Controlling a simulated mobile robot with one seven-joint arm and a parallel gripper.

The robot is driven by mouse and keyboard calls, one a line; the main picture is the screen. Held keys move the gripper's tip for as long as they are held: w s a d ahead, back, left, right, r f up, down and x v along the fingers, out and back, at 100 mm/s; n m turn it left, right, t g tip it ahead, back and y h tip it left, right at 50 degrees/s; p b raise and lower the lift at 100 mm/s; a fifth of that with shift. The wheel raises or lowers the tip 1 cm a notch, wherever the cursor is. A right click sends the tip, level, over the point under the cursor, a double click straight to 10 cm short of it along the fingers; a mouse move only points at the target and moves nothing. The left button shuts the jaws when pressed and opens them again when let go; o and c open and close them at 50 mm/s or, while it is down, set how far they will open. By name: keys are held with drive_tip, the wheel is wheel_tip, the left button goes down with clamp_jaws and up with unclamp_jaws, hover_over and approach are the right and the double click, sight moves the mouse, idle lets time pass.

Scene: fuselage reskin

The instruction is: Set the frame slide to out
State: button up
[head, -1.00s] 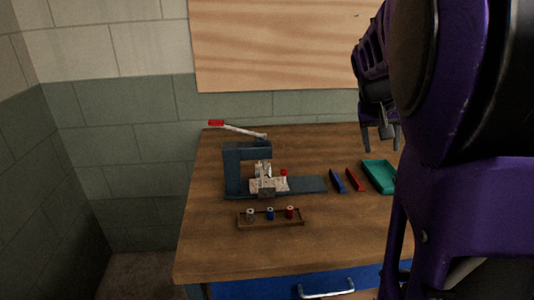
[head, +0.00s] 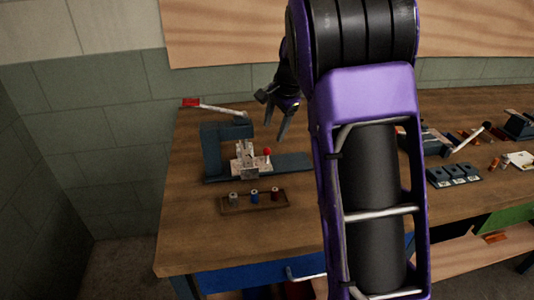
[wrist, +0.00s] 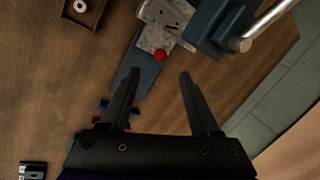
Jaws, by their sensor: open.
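A dark blue-grey press (head: 213,150) stands on the wooden bench. On its flat base rests a light grey metal block (head: 245,160), which looks like the frame slide, with a red ball knob (head: 267,151) at its right side. The wrist view shows the block (wrist: 158,38) and the knob (wrist: 160,55) beyond the fingertips. My gripper (head: 282,130) is open and empty, above and to the right of the knob in the head view. In the wrist view my gripper (wrist: 160,75) points toward the knob, with nothing between the fingers. I cannot tell the slide's exact setting.
The press lever (head: 220,110) with a red grip reaches up left. A wooden rack (head: 240,204) with several small spools stands in front of the press. Black blocks (head: 455,175) and small parts lie at the right. My arm hides the middle of the bench.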

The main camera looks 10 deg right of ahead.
sight(267, 149)
drive_tip(key=b+x, duration=0.1)
drive_tip(key=x, duration=1)
clamp_jaws()
idle(1.1)
